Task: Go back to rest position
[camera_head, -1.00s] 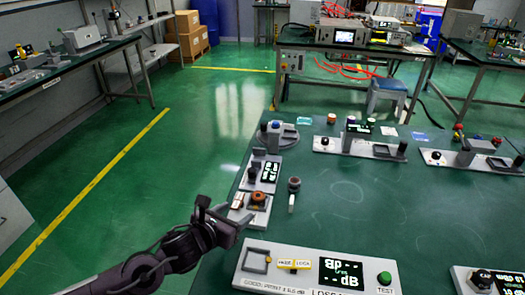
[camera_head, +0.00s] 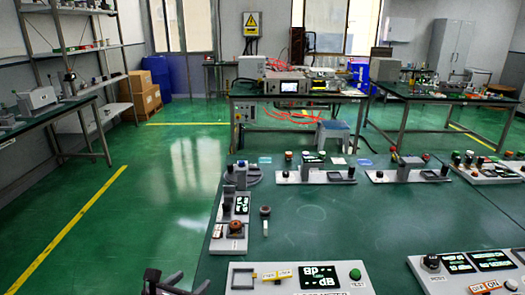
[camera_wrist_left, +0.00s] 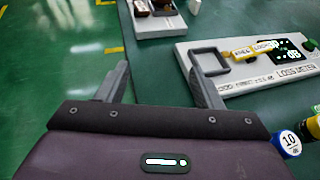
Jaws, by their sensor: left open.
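My left gripper (camera_head: 164,283) shows at the bottom edge of the head view, with only its finger end in frame. In the left wrist view the left gripper (camera_wrist_left: 157,75) has its two fingers spread apart with nothing between them. Its right finger overlaps the picture of the loss meter panel's left edge. The loss meter panel (camera_head: 300,280) lies on the green table (camera_head: 330,225), to the right of the gripper. The same panel (camera_wrist_left: 225,65) shows in the left wrist view. My right gripper is not in either current view.
Small consoles (camera_head: 235,212) line the table's left edge, beside a small upright knob-like piece (camera_head: 265,215). More panels (camera_head: 315,175) stand along the far edge. Open green floor (camera_head: 130,210) lies left of the table. A numbered cylinder (camera_wrist_left: 287,142) shows right in the wrist view.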

